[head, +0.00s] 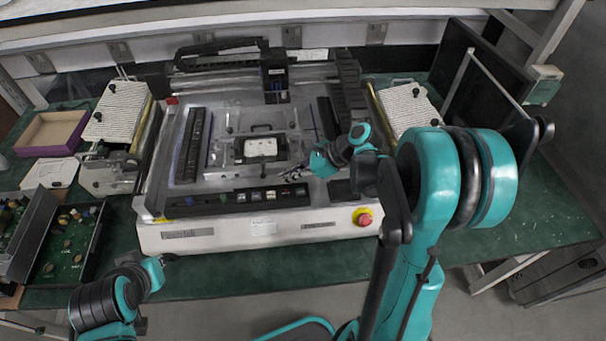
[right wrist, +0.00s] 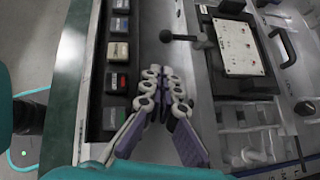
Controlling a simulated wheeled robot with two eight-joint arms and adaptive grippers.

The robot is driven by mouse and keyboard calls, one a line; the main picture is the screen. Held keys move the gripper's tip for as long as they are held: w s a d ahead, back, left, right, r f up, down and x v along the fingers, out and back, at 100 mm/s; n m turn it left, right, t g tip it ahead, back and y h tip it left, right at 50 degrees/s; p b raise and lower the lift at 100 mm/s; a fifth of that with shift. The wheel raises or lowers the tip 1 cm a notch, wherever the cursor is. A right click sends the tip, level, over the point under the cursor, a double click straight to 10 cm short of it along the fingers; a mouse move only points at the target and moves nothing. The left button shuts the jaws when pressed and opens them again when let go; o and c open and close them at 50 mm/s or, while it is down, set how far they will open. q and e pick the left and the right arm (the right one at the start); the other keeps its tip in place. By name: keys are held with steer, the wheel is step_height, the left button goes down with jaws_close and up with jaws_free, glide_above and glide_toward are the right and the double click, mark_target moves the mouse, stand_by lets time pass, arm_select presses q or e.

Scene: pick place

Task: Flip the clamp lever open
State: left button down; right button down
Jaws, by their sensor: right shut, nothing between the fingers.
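A dark clamp lever with a round knob (right wrist: 166,36) sticks out beside the black fixture in the right wrist view. The fixture holds a white board (right wrist: 239,46) with small red marks, which also shows in the head view (head: 261,147). My right gripper (right wrist: 167,73) is shut and empty, its tips just short of the knob and apart from it. In the head view, my right gripper (head: 287,171) is low over the machine, at the fixture's right front.
A row of coloured buttons (right wrist: 118,50) runs close beside my right gripper. A red emergency stop (head: 364,218) sits on the machine's front right. A black handle (right wrist: 285,47) stands beyond the board. Trays of circuit boards (head: 72,240) lie at the left.

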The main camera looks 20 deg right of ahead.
steer(key=shift+w+a+r, duration=0.2)
steer(key=shift+w+a, duration=0.1)
steer(key=shift+a, duration=0.35)
steer(key=shift+w+a+r, duration=0.15)
steer(key=shift+w+a, duration=0.1)
steer(key=shift+a, duration=0.35)
steer(key=shift+s+a+m+t+h, duration=0.2)
steer(key=shift+a+m+t+h, duration=0.2)
steer(key=shift+a+m+t, duration=0.25)
steer(key=shift+a, duration=0.3)
steer(key=shift+d, duration=0.1)
steer(key=v, duration=1.2)
